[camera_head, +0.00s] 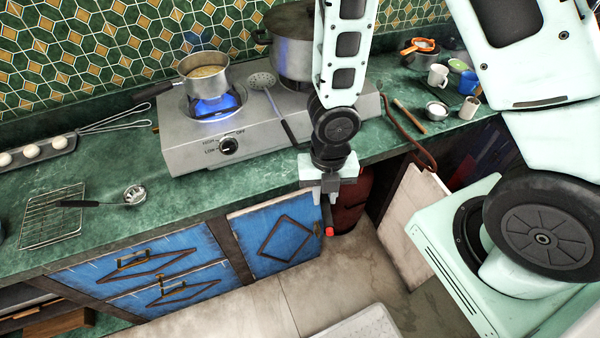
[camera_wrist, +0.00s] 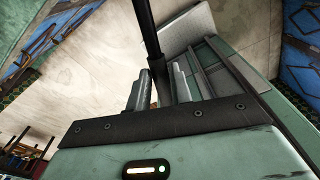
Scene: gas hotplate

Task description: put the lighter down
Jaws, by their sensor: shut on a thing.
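My gripper (camera_head: 327,200) points down in front of the counter's front edge, to the right of the blue cabinet doors. It is shut on the lighter, whose red end (camera_head: 329,232) shows just below the fingers in the head view. The green counter (camera_head: 120,165) is behind and to the left of the gripper. The lighter appears held in the air, touching neither counter nor floor.
The gas hotplate (camera_head: 190,150) has a blue flame under a small saucepan (camera_head: 205,80). A large pot (camera_head: 290,50) stands to its right, with a skimmer (camera_head: 270,95) between. A rack (camera_head: 52,215) and small ladle (camera_head: 135,195) lie at left. Cups (camera_head: 438,76) crowd the right.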

